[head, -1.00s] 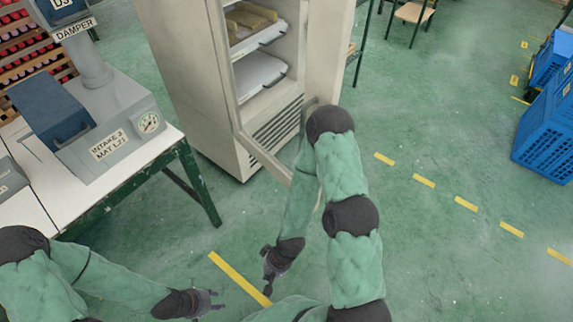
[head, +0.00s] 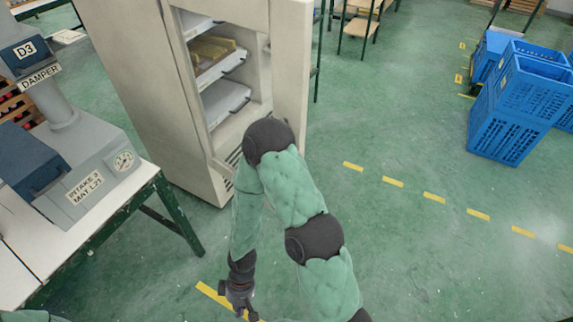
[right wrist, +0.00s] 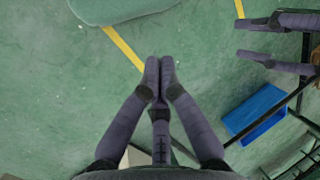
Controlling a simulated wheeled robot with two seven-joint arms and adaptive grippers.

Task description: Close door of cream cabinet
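The cream cabinet (head: 135,90) stands at the upper left of the head view, its front open on shelves inside. Its cream door (head: 290,75) is swung open on the right side, and my right arm hides its lower part. My right gripper (head: 240,305) hangs low over the floor in front of the cabinet, apart from the door. In the right wrist view its fingers (right wrist: 160,72) are together with nothing between them. My left gripper is out of the head view; its parted, empty fingers (right wrist: 255,40) show at the upper right of the right wrist view.
A table (head: 120,215) with a grey machine (head: 95,165) stands left of the cabinet. Blue crates (head: 510,110) are stacked on the right. The green floor between the door and the crates is clear, with yellow dashes (head: 435,197).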

